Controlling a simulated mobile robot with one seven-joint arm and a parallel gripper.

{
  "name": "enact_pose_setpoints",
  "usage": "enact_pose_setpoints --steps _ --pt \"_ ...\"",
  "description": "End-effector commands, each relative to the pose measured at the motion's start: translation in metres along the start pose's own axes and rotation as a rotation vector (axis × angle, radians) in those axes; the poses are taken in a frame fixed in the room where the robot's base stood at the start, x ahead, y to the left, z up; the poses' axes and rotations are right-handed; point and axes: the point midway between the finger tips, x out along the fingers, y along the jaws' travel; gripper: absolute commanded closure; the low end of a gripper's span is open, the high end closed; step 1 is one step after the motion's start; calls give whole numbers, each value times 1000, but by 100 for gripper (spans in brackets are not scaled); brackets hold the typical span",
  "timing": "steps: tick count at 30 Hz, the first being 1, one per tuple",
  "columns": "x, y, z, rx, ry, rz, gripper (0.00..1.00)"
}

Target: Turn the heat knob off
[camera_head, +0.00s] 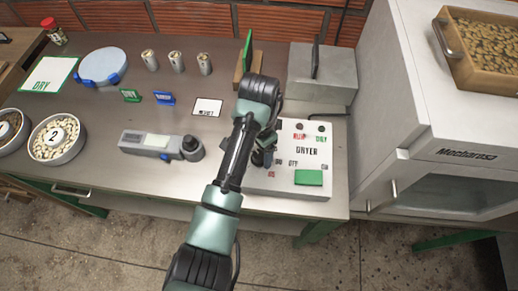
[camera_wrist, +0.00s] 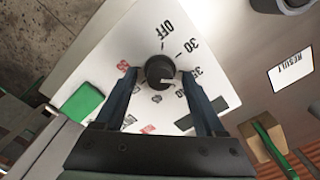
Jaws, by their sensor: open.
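The heat knob (camera_wrist: 160,70) is a round black dial on the white dryer panel (camera_wrist: 100,65), with OFF, 30, 35 and further numbers printed around it. Its light pointer mark appears to face the lower right in the wrist view, away from OFF, near or past the 35; I cannot read it exactly. My gripper (camera_wrist: 160,74) is open, with one finger on each side of the knob; I cannot tell whether either touches it. In the head view my gripper (camera_head: 264,152) is over the left part of the dryer panel (camera_head: 290,183) and hides the knob.
A green button (camera_head: 309,178) is at the panel's front right. A grey handheld meter (camera_head: 150,143) and a RESULT card (camera_head: 207,107) lie to the left. A white machine (camera_head: 440,110) with a wooden tray (camera_head: 485,50) stands to the right. A green-edged stand (camera_head: 247,65) is behind my arm.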

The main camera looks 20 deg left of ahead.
Motion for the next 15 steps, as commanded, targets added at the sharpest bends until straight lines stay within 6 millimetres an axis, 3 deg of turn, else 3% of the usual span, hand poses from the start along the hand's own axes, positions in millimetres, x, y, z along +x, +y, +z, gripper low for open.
enact_pose_setpoints --steps 4,15 --pt "0 0 0 0 0 0 32" --pt "0 0 0 0 0 1 99"
